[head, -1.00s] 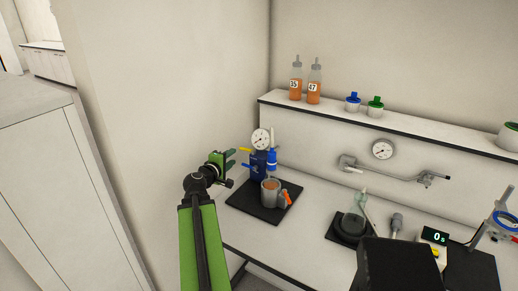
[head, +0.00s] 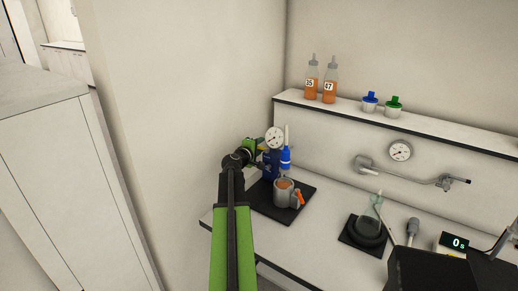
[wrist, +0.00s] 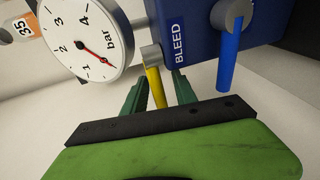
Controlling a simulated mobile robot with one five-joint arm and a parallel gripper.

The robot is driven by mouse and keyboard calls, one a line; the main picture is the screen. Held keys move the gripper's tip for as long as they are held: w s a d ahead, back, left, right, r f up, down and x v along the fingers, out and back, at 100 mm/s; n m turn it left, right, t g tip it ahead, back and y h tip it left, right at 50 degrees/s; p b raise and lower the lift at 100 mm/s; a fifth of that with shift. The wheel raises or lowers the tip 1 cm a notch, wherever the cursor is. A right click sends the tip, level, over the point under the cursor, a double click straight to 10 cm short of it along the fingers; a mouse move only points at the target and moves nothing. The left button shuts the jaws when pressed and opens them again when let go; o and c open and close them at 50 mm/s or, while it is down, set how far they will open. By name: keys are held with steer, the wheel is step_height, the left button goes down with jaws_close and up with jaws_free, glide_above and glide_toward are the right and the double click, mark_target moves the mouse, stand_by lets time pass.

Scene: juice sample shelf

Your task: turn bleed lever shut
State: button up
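The yellow bleed lever (wrist: 155,86) extends from a grey hub next to the BLEED label on the blue block (wrist: 185,45). The block also shows in the head view (head: 271,164), where my arm hides the yellow lever. My gripper (wrist: 158,90) is open, with one dark green finger on each side of the yellow lever and gaps visible. In the head view my gripper (head: 252,146) is at the block's left side. A blue lever (wrist: 230,60) is to the right on the same block.
A grey cup (head: 283,192) with an orange clip stands on the black mat (head: 268,208) before the block. A blue upright part (head: 286,158) stands close by. A flask (head: 371,212) is further right. The wall is close on the left.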

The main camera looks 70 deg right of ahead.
jaws_close()
stand_by(1.5)
